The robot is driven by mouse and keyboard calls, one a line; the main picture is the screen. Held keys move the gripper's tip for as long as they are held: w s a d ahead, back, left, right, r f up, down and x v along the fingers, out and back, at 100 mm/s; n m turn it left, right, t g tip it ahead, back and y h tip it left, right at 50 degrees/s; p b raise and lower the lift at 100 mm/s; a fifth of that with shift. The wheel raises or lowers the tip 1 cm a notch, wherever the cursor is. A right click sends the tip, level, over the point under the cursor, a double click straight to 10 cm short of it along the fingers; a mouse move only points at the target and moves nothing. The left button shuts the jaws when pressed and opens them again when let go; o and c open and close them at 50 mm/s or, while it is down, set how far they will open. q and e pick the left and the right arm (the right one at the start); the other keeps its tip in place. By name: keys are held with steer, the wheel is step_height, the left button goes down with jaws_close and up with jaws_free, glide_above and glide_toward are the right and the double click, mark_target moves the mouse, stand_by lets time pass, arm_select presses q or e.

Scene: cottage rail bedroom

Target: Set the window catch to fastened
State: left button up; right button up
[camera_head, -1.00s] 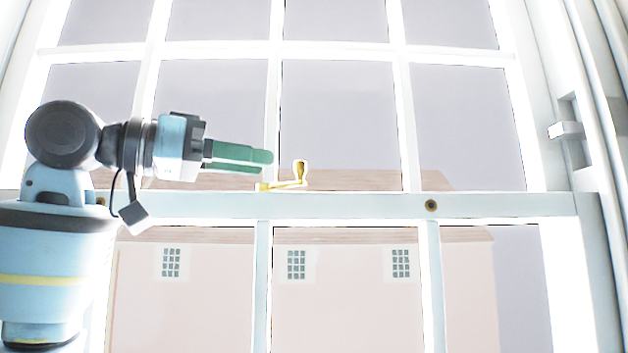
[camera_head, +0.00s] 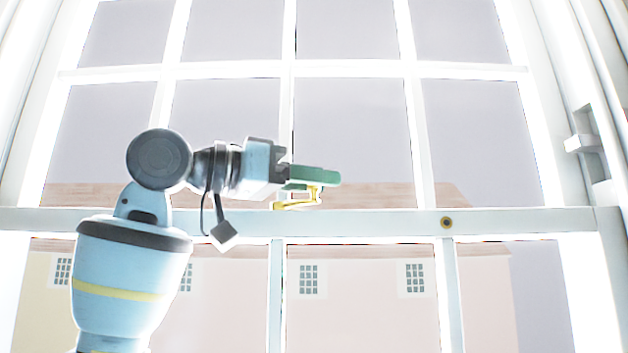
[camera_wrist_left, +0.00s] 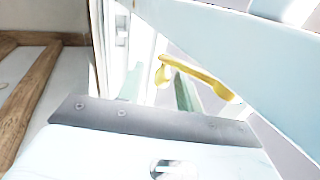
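The brass window catch (camera_head: 298,205) sits on the top of the window's meeting rail (camera_head: 370,222), near the middle. Its arm points to the right along the rail, and its upright knob is partly hidden by my green fingers. My left gripper (camera_head: 318,178) is at the knob, coming in from the left. In the left wrist view, the fingers of the left gripper (camera_wrist_left: 159,90) stand apart, with the knob end of the brass catch (camera_wrist_left: 204,79) showing between and beyond them. Contact cannot be told. My right gripper is not in view.
White glazing bars cross the window panes. A white block (camera_head: 582,143) juts from the right window frame. A wooden piece (camera_wrist_left: 35,85) shows at the left of the left wrist view.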

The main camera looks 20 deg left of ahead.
arm_select(q)
steer(key=shift+w+d, duration=0.1)
steer(key=shift+w, duration=0.05)
steer(key=shift+c, duration=0.2)
jaws_close()
steer(key=shift+w, duration=0.1)
steer(key=n+t+y, duration=0.1)
steer(key=w+n+t+y, duration=0.1)
steer(key=y, duration=0.1)
steer(key=n+t+y, duration=0.2)
steer(key=shift+w+d, duration=0.15)
steer(key=shift+w, duration=0.25)
steer(key=shift+w+n+t+y, duration=0.4)
steer(key=shift+n+y, duration=0.25)
steer(key=shift+y, duration=0.25)
steer(key=shift+w+n+t+y, duration=0.25)
steer(key=shift+n+t+y, duration=0.15)
steer(key=shift+n+y, duration=0.4)
steer(key=shift+a, duration=0.2)
